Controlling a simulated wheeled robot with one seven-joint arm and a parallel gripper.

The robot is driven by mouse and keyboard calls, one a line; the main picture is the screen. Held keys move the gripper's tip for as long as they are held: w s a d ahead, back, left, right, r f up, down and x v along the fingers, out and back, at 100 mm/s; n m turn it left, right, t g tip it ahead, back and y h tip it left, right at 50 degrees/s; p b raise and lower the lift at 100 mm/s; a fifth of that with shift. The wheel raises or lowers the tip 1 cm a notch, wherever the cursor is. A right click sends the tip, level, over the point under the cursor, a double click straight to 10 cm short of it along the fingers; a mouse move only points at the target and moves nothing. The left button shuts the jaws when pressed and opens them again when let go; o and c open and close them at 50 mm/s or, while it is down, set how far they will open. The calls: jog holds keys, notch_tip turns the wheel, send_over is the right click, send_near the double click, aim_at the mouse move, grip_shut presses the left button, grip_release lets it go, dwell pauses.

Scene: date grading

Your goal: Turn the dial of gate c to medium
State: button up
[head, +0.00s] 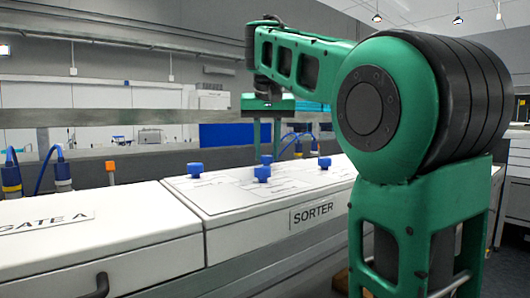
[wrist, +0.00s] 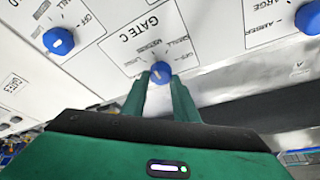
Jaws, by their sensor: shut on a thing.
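The blue dial of gate C (wrist: 159,72) sits on a white panel beside the printed "GATE C" label, which appears upside down in the wrist view. My gripper (wrist: 160,80) is shut on this dial, with one green finger on each side of it. A pale mark shows on the dial's face, but its setting is too small to read surely. In the head view my gripper (head: 266,153) reaches down to the sorter panel from behind, at a blue dial (head: 266,160) between its fingertips.
Other blue dials stand close by on the panel: one at the left (wrist: 58,41) and one at the right (wrist: 308,18) in the wrist view. The sorter cabinet (head: 300,235) and the gate A cabinet (head: 110,250) stand side by side. Blue cable plugs (head: 62,172) rise behind gate A.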

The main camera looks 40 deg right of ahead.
jog(key=o, duration=1.1)
jog(key=shift+w+a+r, duration=0.15)
jog(key=shift+w+a, duration=0.05)
jog(key=shift+a, duration=0.3)
jog(key=shift+c, duration=0.2)
jog(key=shift+s+d, duration=0.1)
jog(key=shift+d, duration=0.1)
jog(key=shift+v, duration=1)
jog(key=v, duration=0.8)
jog(key=shift+w+a+r, duration=0.2)
jog(key=shift+w+r, duration=0.05)
jog(key=shift+r, duration=0.2)
